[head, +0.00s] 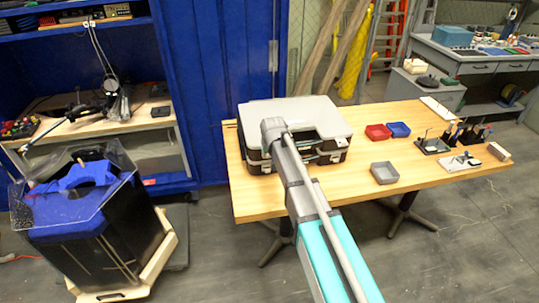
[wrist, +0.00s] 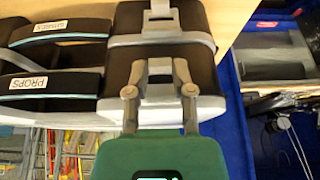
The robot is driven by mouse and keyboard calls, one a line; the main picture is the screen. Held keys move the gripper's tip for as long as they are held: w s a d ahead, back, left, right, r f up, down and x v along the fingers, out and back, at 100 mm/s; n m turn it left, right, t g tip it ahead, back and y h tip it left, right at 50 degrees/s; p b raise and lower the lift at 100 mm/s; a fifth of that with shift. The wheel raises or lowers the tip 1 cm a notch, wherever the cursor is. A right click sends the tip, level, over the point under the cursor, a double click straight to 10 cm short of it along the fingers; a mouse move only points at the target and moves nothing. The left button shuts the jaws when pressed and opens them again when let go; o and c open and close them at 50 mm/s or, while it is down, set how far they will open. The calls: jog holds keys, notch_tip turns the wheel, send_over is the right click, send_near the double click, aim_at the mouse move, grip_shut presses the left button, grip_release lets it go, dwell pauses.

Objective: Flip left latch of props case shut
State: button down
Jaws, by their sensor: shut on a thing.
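The props case (head: 322,112) stands on the wooden table in the head view, its pale lid down. In the wrist view its front shows a dark handle with a PROPS label (wrist: 28,81). My gripper (wrist: 159,91) is at the case's left front corner, and my arm hides part of that corner in the head view. In the wrist view its two fingers are closed around the grey metal latch (wrist: 160,67) beside the handle. I cannot tell whether the latch is seated.
A second dark handle with a label (wrist: 50,27) lies alongside in the wrist view. Red (head: 378,132) and blue (head: 398,130) bins and a grey bin (head: 384,173) stand right of the case. The table between them is clear. A blue cabinet (head: 222,90) stands behind at left.

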jog(key=shift+f+t+y+b, duration=0.3)
jog(key=shift+t+b, duration=0.85)
jog(key=shift+t, duration=0.05)
jog(key=shift+w+r, duration=0.1)
jog(key=shift+w, duration=0.05)
jog(key=shift+c, duration=2.4)
grip_release()
jog(key=s+d+r+m+g+h+p, duration=0.1)
jog(key=s+d+m+g+p, duration=0.2)
jog(key=s+d, duration=2)
jog(key=s+g+p, duration=0.1)
jog(key=s+g, duration=0.2)
jog(key=shift+s+d+g+h+p, duration=0.2)
jog(key=shift+s+g+h+p, duration=0.2)
